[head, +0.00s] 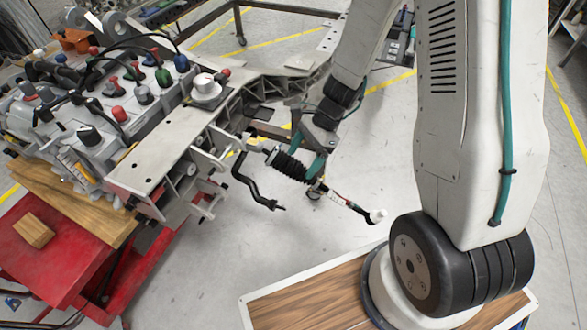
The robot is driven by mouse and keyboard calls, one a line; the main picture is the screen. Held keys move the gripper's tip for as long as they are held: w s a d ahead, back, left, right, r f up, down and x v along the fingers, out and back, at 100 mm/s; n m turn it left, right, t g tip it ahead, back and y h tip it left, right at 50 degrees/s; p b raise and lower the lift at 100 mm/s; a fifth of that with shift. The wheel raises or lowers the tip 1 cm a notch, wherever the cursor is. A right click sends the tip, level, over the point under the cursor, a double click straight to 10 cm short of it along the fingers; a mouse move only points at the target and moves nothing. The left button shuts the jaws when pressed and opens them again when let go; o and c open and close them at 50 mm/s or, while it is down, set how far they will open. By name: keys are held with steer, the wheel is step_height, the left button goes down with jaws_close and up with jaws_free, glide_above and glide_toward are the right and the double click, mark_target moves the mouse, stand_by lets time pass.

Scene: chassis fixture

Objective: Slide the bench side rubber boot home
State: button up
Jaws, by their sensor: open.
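A black ribbed rubber boot (288,165) sits on a rod that sticks out from the near side of the metal chassis fixture (168,150). It tilts down to the right. Past it, a thin dark and silver rod (345,202) runs on to a white-tipped end (377,216). My gripper (309,153) hangs from above at the boot's outer part, with teal fingers showing near the boot. It is open. Whether the fingers touch the boot is hard to tell, since the gripper body hides part of the fingers and of the space behind them.
A bent black bar (254,188) hangs just left of the boot. Left are an engine block with coloured caps (143,95) and a red cart (45,255) with a wooden block (33,232). A wood-topped surface (300,307) is at front. Grey floor lies open between.

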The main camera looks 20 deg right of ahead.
mark_target(294, 169)
steer(key=w+f+m, duration=0.1)
steer(key=f, duration=0.1)
steer(key=w+d+f+m+t, duration=0.1)
steer(key=m, duration=0.1)
steer(key=w+f+m, duration=0.1)
steer(key=f+m, duration=0.1)
steer(key=shift+w+d+f, duration=0.15)
steer(key=shift+d+f, duration=0.05)
steer(key=shift+f, duration=0.1)
steer(key=w+m, duration=0.1)
steer(key=d+m+t+h, duration=0.1)
steer(key=w+m, duration=0.1)
steer(key=shift+w+d+f, duration=0.1)
steer(key=shift+w+d, duration=0.15)
steer(key=shift+w, duration=0.05)
steer(key=shift+w+d+f+m+t+h, duration=0.15)
steer(key=shift+m+t+h, duration=0.15)
steer(key=shift+m, duration=0.2)
steer(key=x, duration=0.7)
steer(key=shift+a+f, duration=0.25)
steer(key=shift+c, duration=0.3)
